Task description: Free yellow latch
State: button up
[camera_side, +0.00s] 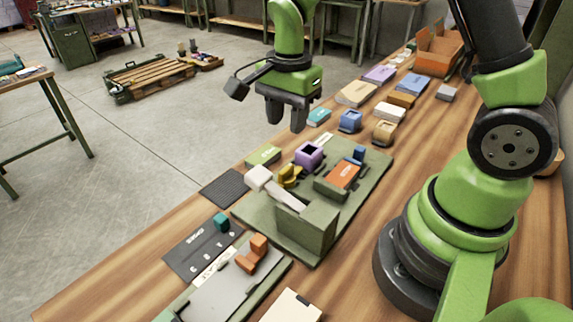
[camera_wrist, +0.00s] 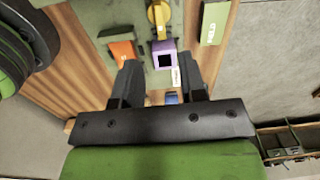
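The yellow latch (camera_side: 289,177) is a small yellow piece on the green board (camera_side: 372,184), between the purple hollow block (camera_side: 309,154) and a pale bar with a white block end (camera_side: 258,177). In the wrist view the yellow latch (camera_wrist: 159,14) is at the top edge, beyond the purple block (camera_wrist: 163,58). The bar partly hides its lower part in the side view. My gripper (camera_side: 286,116) hangs above and behind the board, fingers down. In the wrist view my gripper (camera_wrist: 158,70) is open, with nothing held between its fingers.
A green box-like block (camera_side: 306,229) stands at the board's near side. An orange block (camera_side: 343,175) sits right of the latch. A green box (camera_side: 263,156) and dark ribbed mat (camera_side: 225,188) lie left. Several small boxes and blocks crowd the bench behind.

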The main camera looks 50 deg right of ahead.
aim_at(286, 168)
jog(key=shift+m, duration=0.3)
notch_tip(286, 168, down, 12)
jog(key=shift+w+d+r, duration=0.1)
jog(key=shift+w+r, duration=0.05)
jog(key=shift+r, duration=0.1)
grip_shut()
